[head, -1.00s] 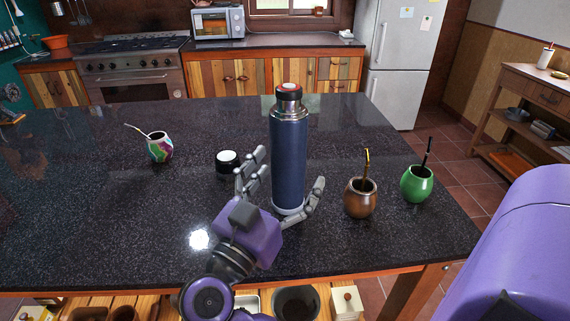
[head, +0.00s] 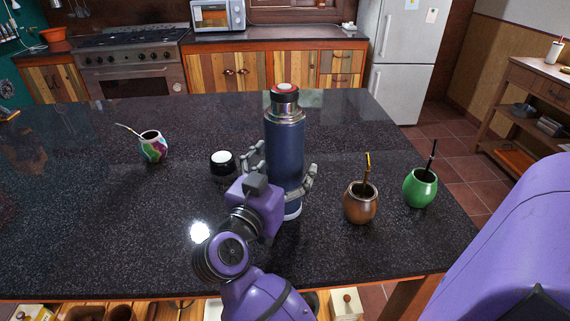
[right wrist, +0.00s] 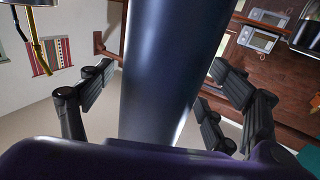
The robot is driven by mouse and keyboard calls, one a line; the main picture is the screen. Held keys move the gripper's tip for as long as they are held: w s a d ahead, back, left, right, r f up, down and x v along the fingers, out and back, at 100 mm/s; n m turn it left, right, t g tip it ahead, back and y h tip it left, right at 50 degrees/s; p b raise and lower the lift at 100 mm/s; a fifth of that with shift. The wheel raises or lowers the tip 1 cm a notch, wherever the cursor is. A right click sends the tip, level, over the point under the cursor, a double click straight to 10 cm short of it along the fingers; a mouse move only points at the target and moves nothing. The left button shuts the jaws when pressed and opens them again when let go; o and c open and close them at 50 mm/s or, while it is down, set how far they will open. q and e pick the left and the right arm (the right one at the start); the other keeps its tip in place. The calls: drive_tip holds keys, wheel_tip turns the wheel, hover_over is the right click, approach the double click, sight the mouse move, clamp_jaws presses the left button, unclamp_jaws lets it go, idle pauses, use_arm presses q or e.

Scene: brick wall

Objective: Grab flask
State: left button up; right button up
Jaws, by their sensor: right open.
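The flask (head: 285,135) is tall and dark blue with a steel neck and a black-and-red top. It stands upright on the dark stone counter (head: 80,225). My right gripper (head: 282,160) is around the flask's body, with fingers on its left and right sides. In the right wrist view the flask (right wrist: 168,65) rises between the gripper's spread fingers, close in front of the palm. The fingers are open and gaps show beside the flask. My left gripper is in neither view.
A black cup-like lid with a white top (head: 223,166) stands just left of the gripper. A brown gourd (head: 359,204) and a green gourd (head: 420,190), both with straws, stand to the right. A colourful gourd (head: 153,147) stands farther left. The counter's left side is mostly clear.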

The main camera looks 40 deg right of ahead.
drive_tip(key=shift+c, duration=0.5)
drive_tip(key=c, duration=1.9)
drive_tip(key=shift+r, duration=0.1)
clamp_jaws()
